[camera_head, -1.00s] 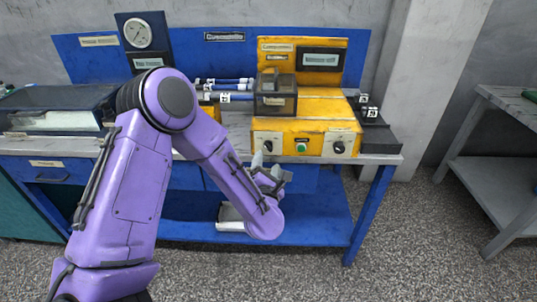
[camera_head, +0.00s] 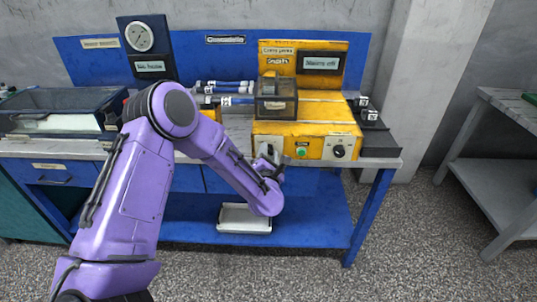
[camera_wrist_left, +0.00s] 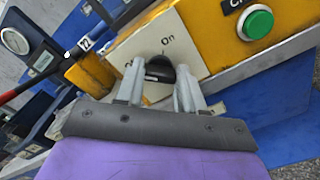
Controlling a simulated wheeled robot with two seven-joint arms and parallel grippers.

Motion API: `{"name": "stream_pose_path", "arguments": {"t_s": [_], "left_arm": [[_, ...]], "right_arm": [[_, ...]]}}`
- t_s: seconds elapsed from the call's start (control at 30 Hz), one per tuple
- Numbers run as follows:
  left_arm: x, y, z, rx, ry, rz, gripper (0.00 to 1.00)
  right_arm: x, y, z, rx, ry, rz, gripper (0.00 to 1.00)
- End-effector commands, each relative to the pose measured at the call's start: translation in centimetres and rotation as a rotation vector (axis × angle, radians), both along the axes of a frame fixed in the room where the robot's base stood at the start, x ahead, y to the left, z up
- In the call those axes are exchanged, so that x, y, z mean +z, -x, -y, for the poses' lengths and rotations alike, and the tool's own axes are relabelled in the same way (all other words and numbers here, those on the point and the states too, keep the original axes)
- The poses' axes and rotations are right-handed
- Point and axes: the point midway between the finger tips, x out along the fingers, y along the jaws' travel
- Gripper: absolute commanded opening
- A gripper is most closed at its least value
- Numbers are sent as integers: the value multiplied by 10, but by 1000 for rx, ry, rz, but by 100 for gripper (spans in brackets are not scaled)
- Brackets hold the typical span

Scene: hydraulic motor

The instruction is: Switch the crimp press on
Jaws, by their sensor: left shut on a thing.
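The yellow crimp press (camera_head: 320,110) stands on the blue workbench, with a dark screen (camera_head: 320,63) at its back whose text seems to read as off. On its front left is a plate with a black rotary knob (camera_wrist_left: 160,68) and the word "On" above it in the left wrist view. My left gripper (camera_head: 268,160) reaches the front of this plate; in the wrist view its fingers (camera_wrist_left: 160,88) stand on both sides of the knob and are shut on it. The arm and gripper hide most of the knob in the head view. My right gripper is out of view.
A green button (camera_head: 302,151) and another black knob (camera_head: 339,151) are on the press front, right of my gripper. Hoses (camera_head: 225,100) lie left of the press. A white tray (camera_head: 244,226) rests on the lower shelf. A grey table (camera_head: 500,130) stands right.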

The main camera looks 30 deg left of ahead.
Motion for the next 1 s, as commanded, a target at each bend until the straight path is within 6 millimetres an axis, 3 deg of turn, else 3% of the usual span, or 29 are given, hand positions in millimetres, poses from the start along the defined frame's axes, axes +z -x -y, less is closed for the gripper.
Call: {"name": "stream_pose_path", "arguments": {"t_s": [0.37,1.0], "left_arm": [[0,0,1,-2,-105,-64,8],[0,0,1,-3,-605,-371,8]], "right_arm": [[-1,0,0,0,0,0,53],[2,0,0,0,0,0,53]]}}
